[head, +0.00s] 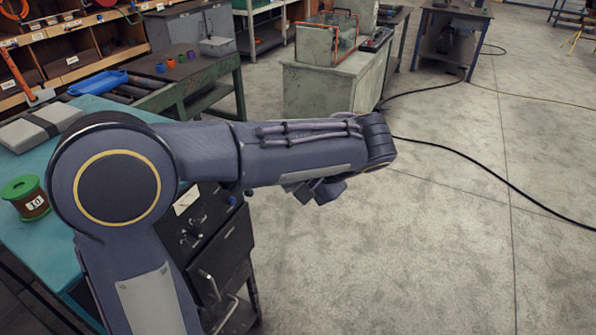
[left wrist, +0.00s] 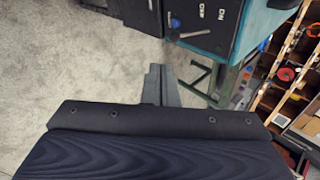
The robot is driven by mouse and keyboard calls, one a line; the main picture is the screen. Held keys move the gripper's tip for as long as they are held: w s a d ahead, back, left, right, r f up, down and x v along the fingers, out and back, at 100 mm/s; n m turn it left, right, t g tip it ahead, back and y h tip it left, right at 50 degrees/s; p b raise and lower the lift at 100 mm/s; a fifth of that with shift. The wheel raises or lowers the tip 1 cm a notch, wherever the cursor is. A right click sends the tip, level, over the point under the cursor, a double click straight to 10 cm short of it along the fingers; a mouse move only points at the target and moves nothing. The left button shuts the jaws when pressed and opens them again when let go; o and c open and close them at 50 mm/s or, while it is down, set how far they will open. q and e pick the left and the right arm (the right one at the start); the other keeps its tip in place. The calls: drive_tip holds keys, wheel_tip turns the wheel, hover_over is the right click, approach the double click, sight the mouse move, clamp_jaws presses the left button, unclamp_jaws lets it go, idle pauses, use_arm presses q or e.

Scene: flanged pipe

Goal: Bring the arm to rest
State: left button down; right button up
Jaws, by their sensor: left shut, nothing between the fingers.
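My left arm reaches in from the left in the head view, bent at a large round joint, with its forearm stretched to the right. My left gripper (head: 322,191) hangs below the end of the forearm, over bare floor. In the left wrist view, its two fingers (left wrist: 158,72) are together, with nothing between them. The gripper touches nothing that I can see. My right gripper is in neither view. No flanged pipe shows clearly in either view.
A teal-topped bench (head: 22,238) with a green-lidded spool (head: 27,200) stands at the left, partly behind my arm. A dark cabinet (head: 222,245) is below the forearm. Behind are a green table (head: 190,75) and a pale cabinet (head: 325,92). Open floor (head: 430,245) lies right, crossed by a black cable (head: 497,183).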

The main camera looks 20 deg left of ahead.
use_arm(q)
drive_tip(key=s+a+f+n+h, duration=0.1)
drive_tip(key=s+a+f+h, duration=0.15)
drive_tip(key=s, duration=0.25)
drive_tip(key=s+a+f+h, duration=0.2)
drive_tip(key=s+h, duration=0.2)
drive_tip(key=s, duration=0.2)
drive_tip(key=s+d+f+n+t+h, duration=0.3)
drive_tip(key=s+d+h, duration=0.1)
drive_tip(key=s, duration=0.5)
drive_tip(key=shift+s+d+n+t+h, duration=0.2)
drive_tip(key=shift+d+n+t+h, duration=0.15)
drive_tip(key=shift+h, duration=0.4)
